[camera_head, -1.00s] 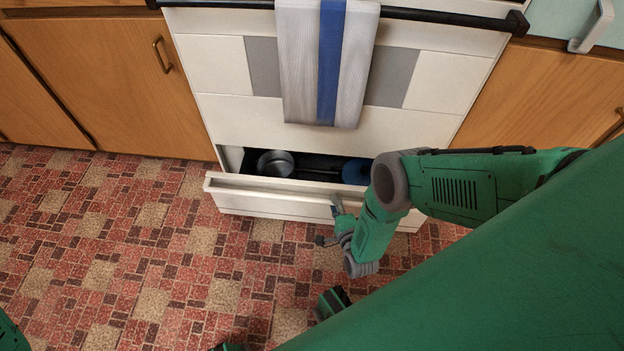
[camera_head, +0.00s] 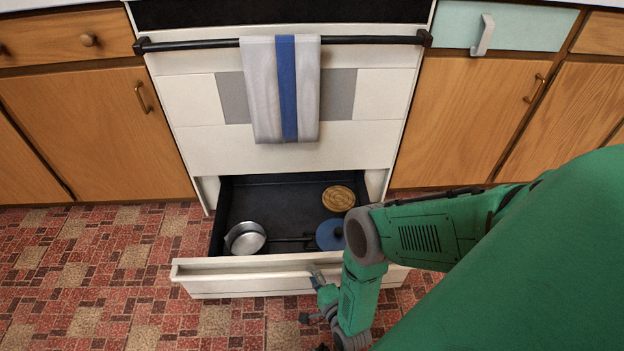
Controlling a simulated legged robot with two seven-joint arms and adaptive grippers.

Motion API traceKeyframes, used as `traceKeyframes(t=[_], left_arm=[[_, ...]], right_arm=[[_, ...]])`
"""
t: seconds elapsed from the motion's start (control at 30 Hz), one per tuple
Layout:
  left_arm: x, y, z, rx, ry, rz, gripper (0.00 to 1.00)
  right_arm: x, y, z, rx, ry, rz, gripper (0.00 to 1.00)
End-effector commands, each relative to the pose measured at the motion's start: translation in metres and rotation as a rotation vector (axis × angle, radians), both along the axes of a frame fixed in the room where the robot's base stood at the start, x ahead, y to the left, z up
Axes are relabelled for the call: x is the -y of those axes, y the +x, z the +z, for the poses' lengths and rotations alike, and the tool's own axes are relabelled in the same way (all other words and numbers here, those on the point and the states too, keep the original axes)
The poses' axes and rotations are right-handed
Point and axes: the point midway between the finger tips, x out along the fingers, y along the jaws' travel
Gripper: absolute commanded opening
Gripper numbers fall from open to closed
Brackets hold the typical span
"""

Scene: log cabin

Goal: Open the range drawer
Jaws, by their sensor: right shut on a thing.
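The range drawer (camera_head: 240,273) at the bottom of the white range (camera_head: 290,150) stands well open, its white front pulled out over the floor. Its dark inside holds a metal pot (camera_head: 245,238), a blue round lid or pan (camera_head: 330,235) and a round wooden trivet (camera_head: 338,198). My right gripper (camera_head: 318,278) is at the top edge of the drawer front, right of its middle, and is shut on it. My forearm hides the right part of the drawer front. My left gripper does not show.
A striped towel (camera_head: 282,90) hangs from the black oven handle bar (camera_head: 365,40). Wooden cabinets (camera_head: 455,120) flank the range on both sides. The red tiled floor (camera_head: 90,270) is clear at the left of the drawer.

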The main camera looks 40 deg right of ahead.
Motion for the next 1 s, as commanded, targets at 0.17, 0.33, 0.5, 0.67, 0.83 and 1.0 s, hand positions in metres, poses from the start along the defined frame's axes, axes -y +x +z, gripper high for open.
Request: traceKeyframes(t=[0.17,0.33,0.5,0.67,0.83,1.0], left_arm=[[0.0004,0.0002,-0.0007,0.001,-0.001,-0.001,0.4],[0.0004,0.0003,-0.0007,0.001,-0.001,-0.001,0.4],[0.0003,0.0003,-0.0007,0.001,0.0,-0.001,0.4],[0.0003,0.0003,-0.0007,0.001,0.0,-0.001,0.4],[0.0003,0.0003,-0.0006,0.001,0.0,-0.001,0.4],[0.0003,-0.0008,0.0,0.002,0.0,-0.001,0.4]], right_arm=[[0.0044,-0.0042,-0.0024,-0.01,-0.007,-0.006,0.0],[0.004,-0.0049,-0.0022,-0.013,-0.011,-0.006,0.0],[0.0039,-0.0051,-0.0022,-0.013,-0.011,-0.006,0.0],[0.0028,-0.0043,-0.0017,-0.01,-0.008,-0.005,0.26],[0.0009,-0.0023,0.0001,-0.005,-0.008,-0.002,0.26],[0.0004,-0.0006,0.0056,-0.002,-0.006,-0.002,0.26]])
